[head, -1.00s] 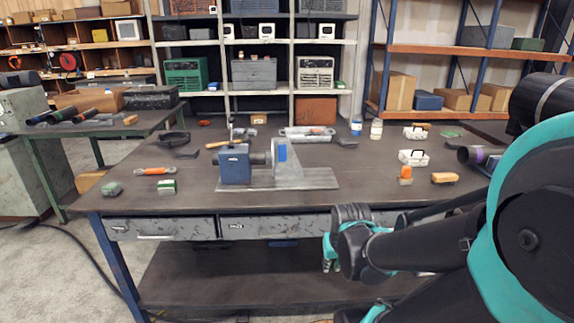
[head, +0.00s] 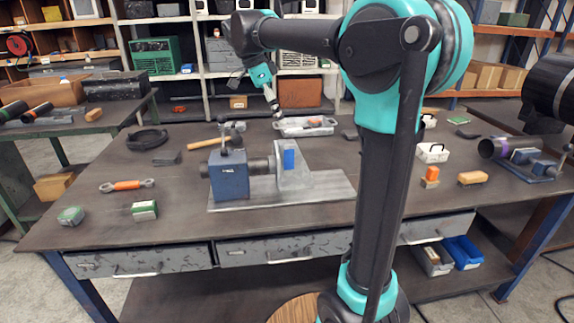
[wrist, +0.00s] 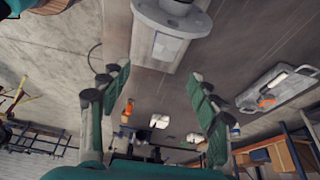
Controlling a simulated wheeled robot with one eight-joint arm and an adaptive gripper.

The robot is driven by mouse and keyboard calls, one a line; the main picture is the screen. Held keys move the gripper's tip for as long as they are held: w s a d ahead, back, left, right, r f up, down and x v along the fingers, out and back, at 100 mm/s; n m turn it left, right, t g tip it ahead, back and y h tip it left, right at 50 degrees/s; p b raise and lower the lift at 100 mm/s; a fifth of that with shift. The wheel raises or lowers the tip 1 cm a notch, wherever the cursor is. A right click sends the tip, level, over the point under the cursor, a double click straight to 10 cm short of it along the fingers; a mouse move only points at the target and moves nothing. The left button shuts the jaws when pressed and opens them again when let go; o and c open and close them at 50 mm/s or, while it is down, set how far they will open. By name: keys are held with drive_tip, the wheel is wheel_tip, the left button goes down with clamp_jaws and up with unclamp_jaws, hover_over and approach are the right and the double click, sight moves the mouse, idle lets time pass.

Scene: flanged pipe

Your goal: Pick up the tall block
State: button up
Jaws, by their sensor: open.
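No single object is clearly the tall block. An upright orange piece (head: 431,176) stands at the table's right front, beside a lying orange-yellow block (head: 472,178). A small orange object, probably the upright one, shows between the fingers in the wrist view (wrist: 127,110). My gripper (head: 275,107) is in the air over the back middle of the table, behind the flanged pipe fixture (head: 322,188) and near the grey tray (head: 292,132). In the wrist view its fingers (wrist: 157,82) are spread and empty. My arm hides part of the table's right middle.
The blue vise (head: 229,176) stands at the table's centre left. A green-and-white box (head: 145,210) and an orange-handled wrench (head: 127,185) lie at left front. The wrist view shows the tray (wrist: 280,92) at right.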

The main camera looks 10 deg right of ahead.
sight(290, 142)
drive_tip(key=shift+m, duration=0.3)
drive_tip(key=x, duration=0.7)
drive_tip(key=w+x, duration=0.1)
drive_tip(key=x, duration=0.2)
drive_tip(key=shift+d+f, duration=0.15)
drive_tip(key=shift+f, duration=0.2)
drive_tip(key=shift+d+x, duration=0.1)
drive_tip(key=shift+x, duration=1.3)
drive_tip(key=shift+d+x, duration=0.15)
drive_tip(key=shift+x, duration=1.2)
drive_tip(key=shift+r, duration=0.1)
drive_tip(key=shift+c, duration=0.5)
clamp_jaws()
